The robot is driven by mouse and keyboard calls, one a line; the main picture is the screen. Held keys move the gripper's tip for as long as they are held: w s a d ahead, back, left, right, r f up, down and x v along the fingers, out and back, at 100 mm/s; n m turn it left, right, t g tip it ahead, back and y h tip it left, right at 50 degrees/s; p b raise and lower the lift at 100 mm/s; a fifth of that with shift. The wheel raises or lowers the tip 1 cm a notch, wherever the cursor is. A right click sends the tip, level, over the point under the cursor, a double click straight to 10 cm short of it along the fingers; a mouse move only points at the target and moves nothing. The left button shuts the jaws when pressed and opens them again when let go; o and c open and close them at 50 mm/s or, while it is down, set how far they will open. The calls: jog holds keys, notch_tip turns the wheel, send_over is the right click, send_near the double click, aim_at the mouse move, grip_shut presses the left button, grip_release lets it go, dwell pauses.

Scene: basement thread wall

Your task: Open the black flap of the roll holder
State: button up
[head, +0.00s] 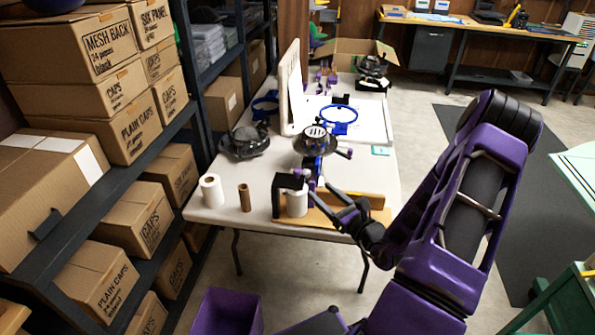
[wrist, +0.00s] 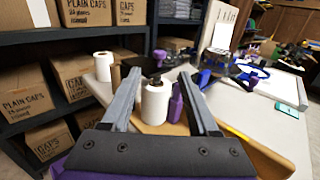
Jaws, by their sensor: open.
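The roll holder stands at the near edge of the white table, on a wooden board (head: 345,215). Its black flap (head: 290,181) reaches over the top of a white roll (head: 297,204), and a black upright stands at its left. In the wrist view a dark part of the flap (wrist: 155,80) shows above the white roll (wrist: 155,104). My gripper (head: 326,198) is open just right of the roll in the head view. In the wrist view its two grey fingers (wrist: 160,88) frame the roll, with nothing held. I cannot tell whether a fingertip touches the flap.
A loose white roll (head: 212,190) and a brown roll (head: 245,198) stand left of the holder. A purple piece (wrist: 176,103) is close to the right finger. A cap machine (head: 318,142) stands behind. Shelves of boxes (head: 100,120) line the left.

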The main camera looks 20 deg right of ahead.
aim_at(300, 173)
jog(key=w, duration=0.4)
jog(key=w+a, duration=0.1)
jog(key=w, duration=0.3)
jog(key=w+a, duration=0.1)
jog(key=w, duration=0.3)
jog(key=shift+a, duration=0.15)
grip_shut()
dwell(0.9)
